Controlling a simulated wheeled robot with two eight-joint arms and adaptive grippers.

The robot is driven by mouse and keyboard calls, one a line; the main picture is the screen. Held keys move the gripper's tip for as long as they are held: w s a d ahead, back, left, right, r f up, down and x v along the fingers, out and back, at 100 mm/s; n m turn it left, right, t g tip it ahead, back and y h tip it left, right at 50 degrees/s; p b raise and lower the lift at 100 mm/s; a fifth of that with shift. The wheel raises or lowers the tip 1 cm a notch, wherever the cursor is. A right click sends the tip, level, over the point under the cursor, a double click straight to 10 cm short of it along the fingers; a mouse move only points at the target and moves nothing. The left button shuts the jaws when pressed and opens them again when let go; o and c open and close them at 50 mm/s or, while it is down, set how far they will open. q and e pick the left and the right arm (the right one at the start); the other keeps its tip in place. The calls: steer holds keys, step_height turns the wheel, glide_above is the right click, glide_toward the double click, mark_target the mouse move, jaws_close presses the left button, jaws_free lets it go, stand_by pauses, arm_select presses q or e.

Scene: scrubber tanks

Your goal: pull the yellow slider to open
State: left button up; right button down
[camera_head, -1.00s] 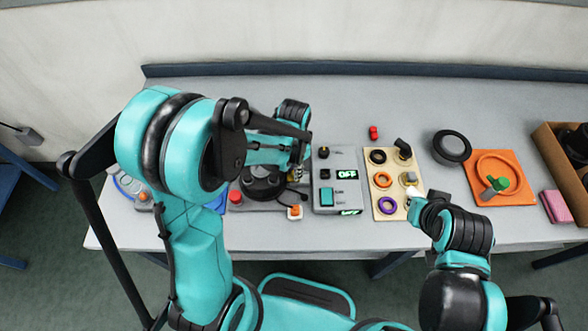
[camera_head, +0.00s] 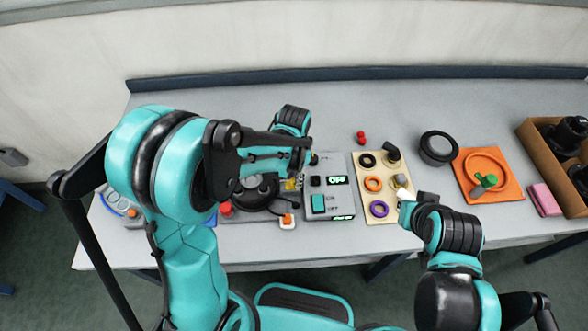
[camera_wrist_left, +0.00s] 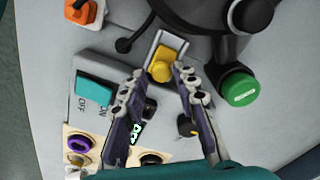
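An orange button (camera_head: 287,222) is near the table's front.

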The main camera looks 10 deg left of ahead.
mark_target(294, 181)
arm_select(q)
step_height(294, 181, up, 12)
steer(key=shift+f, duration=0.25)
stand_by(0.5)
steer(key=s+a+n+t+b, duration=0.3)
steer(key=s+a+n+t, duration=0.4)
steer(key=s, duration=0.4)
steer(key=shift+a+n, duration=0.15)
steer(key=shift+n, duration=0.15)
steer(key=shift+f, duration=0.1)
stand_by(2.1)
